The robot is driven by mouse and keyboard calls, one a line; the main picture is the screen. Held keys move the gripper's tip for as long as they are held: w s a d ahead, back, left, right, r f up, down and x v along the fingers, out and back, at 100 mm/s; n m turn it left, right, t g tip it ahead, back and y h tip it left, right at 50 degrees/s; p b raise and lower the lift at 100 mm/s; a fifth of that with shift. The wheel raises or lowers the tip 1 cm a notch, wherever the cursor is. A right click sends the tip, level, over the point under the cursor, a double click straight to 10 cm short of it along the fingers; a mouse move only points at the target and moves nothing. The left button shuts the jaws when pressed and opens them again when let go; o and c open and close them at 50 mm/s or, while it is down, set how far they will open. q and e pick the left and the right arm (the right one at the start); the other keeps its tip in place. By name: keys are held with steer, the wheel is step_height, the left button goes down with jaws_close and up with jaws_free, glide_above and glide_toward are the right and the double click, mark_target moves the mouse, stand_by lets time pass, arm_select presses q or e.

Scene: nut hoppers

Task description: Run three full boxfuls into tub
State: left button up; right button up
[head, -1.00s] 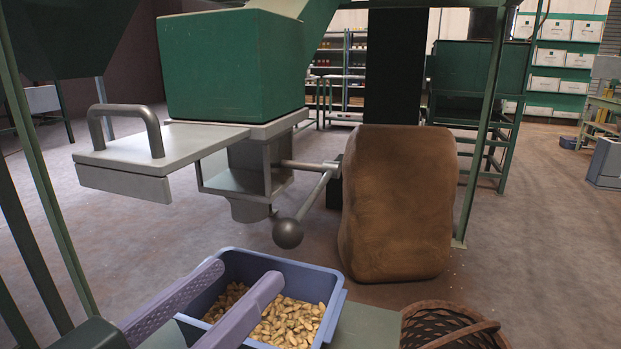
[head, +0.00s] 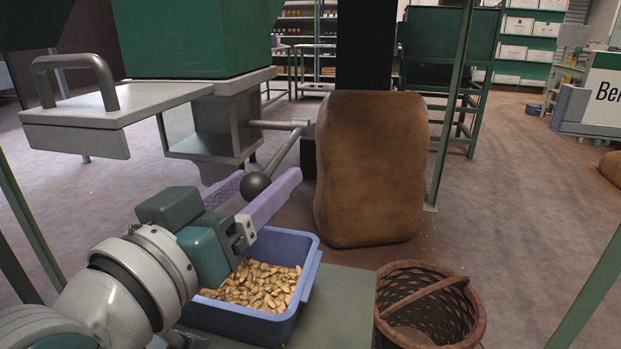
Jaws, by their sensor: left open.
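The blue-lavender tub (head: 305,290) stands below the hopper, with many tan nuts (head: 262,284) in it. The green hopper (head: 195,35) has a grey metal box (head: 222,118) under it. A flat slide plate (head: 105,108) with a looped handle (head: 78,65) sticks out to the left. A lever rod (head: 283,150) ends in a dark ball knob (head: 256,184). My left gripper (head: 268,176) is open, its lavender fingers on either side of the knob in the picture; I cannot tell whether they touch it. My right gripper is not in view.
A large brown sack (head: 368,170) stands right of the lever. A wicker basket (head: 428,305) sits at the lower right beside a grey-green surface (head: 345,305) by the tub. Green frame posts (head: 452,105) rise nearby. Open floor lies farther right.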

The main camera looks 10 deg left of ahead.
arm_select(q)
jaws_close()
stand_by(0.5)
stand_by(0.8)
